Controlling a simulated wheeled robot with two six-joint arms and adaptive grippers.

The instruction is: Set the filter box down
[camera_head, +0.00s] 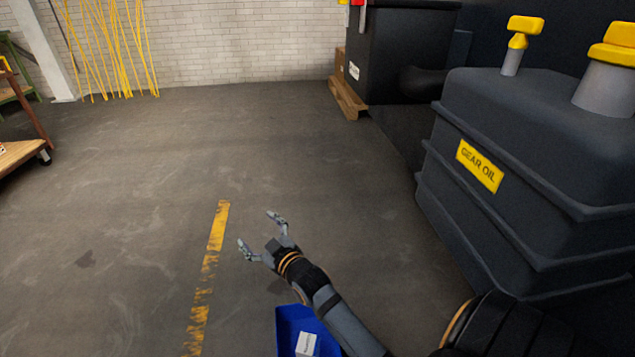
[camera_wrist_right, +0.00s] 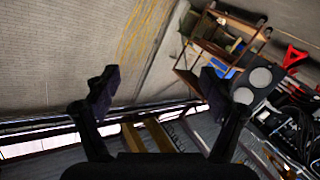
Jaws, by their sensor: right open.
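My right gripper (camera_head: 260,232) is open and empty above the floor, left of the gear oil tank. Its two fingers also stand wide apart in the right wrist view (camera_wrist_right: 160,88), with nothing between them. A blue box or bin (camera_head: 290,322) with a white label or small white box (camera_head: 306,344) shows at the bottom edge of the head view, below my right forearm and partly hidden by it. I cannot tell whether this is the filter box. My left gripper is not in view.
A dark gear oil tank (camera_head: 545,165) with yellow caps stands at the right. A black machine (camera_head: 405,50) stands behind it by a wooden pallet (camera_head: 347,98). A wheeled cart (camera_head: 18,155) is at the left edge. The floor (camera_head: 130,190) between is clear, with a worn yellow line (camera_head: 217,228).

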